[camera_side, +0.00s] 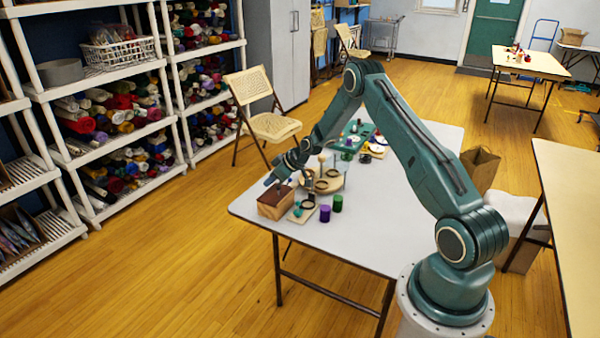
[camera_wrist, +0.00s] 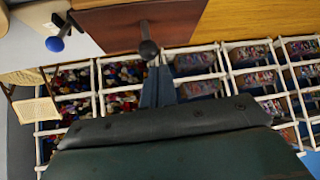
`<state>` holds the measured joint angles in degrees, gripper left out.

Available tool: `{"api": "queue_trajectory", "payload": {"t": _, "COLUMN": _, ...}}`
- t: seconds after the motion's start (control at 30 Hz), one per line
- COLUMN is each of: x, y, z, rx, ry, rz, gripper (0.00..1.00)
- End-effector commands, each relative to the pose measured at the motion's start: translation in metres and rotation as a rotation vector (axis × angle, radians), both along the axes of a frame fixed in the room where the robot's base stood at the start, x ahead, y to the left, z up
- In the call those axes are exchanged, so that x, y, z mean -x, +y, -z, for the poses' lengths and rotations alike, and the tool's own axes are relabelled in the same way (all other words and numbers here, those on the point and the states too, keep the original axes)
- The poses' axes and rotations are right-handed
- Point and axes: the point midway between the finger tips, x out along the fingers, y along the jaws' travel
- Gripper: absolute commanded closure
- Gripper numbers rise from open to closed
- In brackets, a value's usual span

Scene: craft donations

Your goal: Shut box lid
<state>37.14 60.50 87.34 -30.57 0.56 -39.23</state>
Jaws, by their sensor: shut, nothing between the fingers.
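A small wooden box (camera_side: 274,209) stands at the near left corner of the grey table (camera_side: 350,229). Its top looks dark reddish brown in the side view. In the wrist view a reddish-brown panel (camera_wrist: 108,28), which looks like the lid, carries a dark round knob (camera_wrist: 148,49). My gripper (camera_side: 271,181) is just above the box in the side view. Its blue fingers (camera_wrist: 158,86) show together and empty beside the knob in the wrist view. I cannot tell whether they touch the lid, or whether the lid is fully down.
A purple cylinder (camera_side: 325,213) and a green cylinder (camera_side: 337,203) stand right of the box. A light board with small items lies beside it, and a green tray (camera_side: 346,144) lies farther back. Shelves (camera_side: 155,119) and a folding chair (camera_side: 254,100) stand left of the table.

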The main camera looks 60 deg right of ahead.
Motion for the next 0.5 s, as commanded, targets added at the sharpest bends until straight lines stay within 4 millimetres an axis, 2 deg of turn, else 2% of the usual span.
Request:
{"api": "queue_trajectory", "payload": {"t": 0.13, "x": -0.015, "y": 0.003, "z": -0.005, "rx": 0.003, "ry": -0.008, "rz": -0.002, "gripper": 1.0}}
{"api": "queue_trajectory", "payload": {"t": 0.5, "x": 0.011, "y": -0.004, "z": -0.035, "rx": 0.003, "ry": -0.011, "rz": 0.001, "gripper": 1.0}}
